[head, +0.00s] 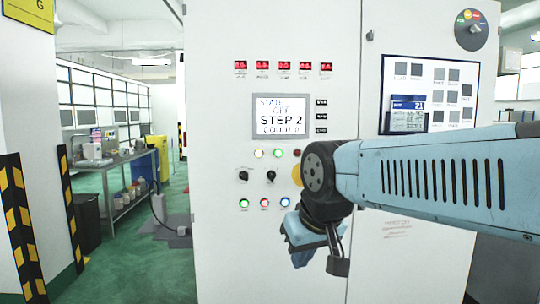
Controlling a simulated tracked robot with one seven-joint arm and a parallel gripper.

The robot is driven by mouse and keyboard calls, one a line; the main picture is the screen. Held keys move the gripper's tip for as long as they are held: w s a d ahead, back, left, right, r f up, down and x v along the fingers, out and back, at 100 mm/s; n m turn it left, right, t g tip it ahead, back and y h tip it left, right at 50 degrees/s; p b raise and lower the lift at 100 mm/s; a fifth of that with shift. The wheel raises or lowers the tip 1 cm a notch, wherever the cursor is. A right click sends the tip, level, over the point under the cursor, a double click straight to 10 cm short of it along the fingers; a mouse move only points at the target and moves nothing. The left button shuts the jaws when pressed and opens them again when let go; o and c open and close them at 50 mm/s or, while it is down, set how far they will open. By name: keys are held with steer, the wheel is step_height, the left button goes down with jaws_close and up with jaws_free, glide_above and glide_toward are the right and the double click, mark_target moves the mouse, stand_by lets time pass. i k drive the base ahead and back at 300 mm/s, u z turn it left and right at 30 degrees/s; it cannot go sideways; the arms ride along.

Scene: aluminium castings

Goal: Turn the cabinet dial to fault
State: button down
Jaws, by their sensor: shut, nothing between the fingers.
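The white cabinet (220,40) fills the middle of the head view. A round grey dial (471,31) with yellow, red and green patches sits high on its right part; its lettering is too small to read. Two small black knobs, the left one (243,176) and the right one (271,175), sit on the front panel below the screen. My gripper (318,258) hangs low in front of the panel, right of and below the knobs and well below the dial. It is shut and empty, apart from all of these. My forearm hides part of the cabinet's right side.
A screen (281,116) reads "STATE: OFF, STEP 2, COUNT: 0". Red displays are above it; coloured buttons and a partly hidden yellow knob (297,175) are below. A striped post (22,225) and a workbench (122,180) stand left. Green floor between is mostly clear.

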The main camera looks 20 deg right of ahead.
mark_target(474, 28)
steer(key=z, duration=1.4)
steer(key=k, duration=0.55)
steer(key=z, duration=0.25)
steer(key=i, duration=0.5)
steer(key=u, duration=0.1)
